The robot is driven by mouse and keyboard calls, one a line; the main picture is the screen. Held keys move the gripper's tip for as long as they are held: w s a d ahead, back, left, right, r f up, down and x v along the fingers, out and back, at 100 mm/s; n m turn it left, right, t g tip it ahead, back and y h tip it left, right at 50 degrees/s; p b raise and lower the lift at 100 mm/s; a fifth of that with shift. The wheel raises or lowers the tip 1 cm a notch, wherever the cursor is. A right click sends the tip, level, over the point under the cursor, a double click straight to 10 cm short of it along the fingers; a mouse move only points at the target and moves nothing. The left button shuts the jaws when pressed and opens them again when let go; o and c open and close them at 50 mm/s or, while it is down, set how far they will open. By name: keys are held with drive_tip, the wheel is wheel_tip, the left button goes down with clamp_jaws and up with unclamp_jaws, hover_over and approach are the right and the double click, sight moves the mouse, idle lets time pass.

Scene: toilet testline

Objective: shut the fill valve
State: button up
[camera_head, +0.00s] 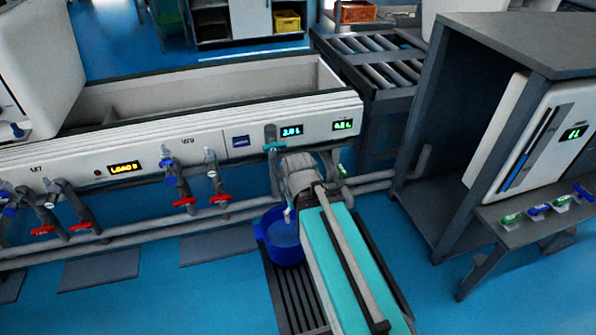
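A teal valve handle (274,147) sits on a grey upright pipe at the right end of the white test bench, just left of a small lit display (291,131). It looks roughly level. A green handle (342,170) shows further right, below a second display (343,125). I cannot tell for sure which one is the fill valve. My gripper (312,168) is at the bench front between the two handles. My grey wrist and arm cover it, so its fingers and any contact are hidden. A blue bucket (262,240) with water in it stands below a pale spout (288,214).
Several red and blue valve handles (184,202) line the bench front to the left. A grey pipe (140,227) runs low along it. A dark rack (437,115) with a white unit stands right. A roller conveyor (370,55) is behind.

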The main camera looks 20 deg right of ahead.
wheel_tip(320, 180, up, 15)
drive_tip(key=p, duration=1.4)
drive_tip(key=shift+r, duration=0.1)
wheel_tip(320, 180, up, 31)
drive_tip(key=p, duration=3.1)
drive_tip(key=shift+p, duration=0.4)
drive_tip(key=shift+r, duration=0.1)
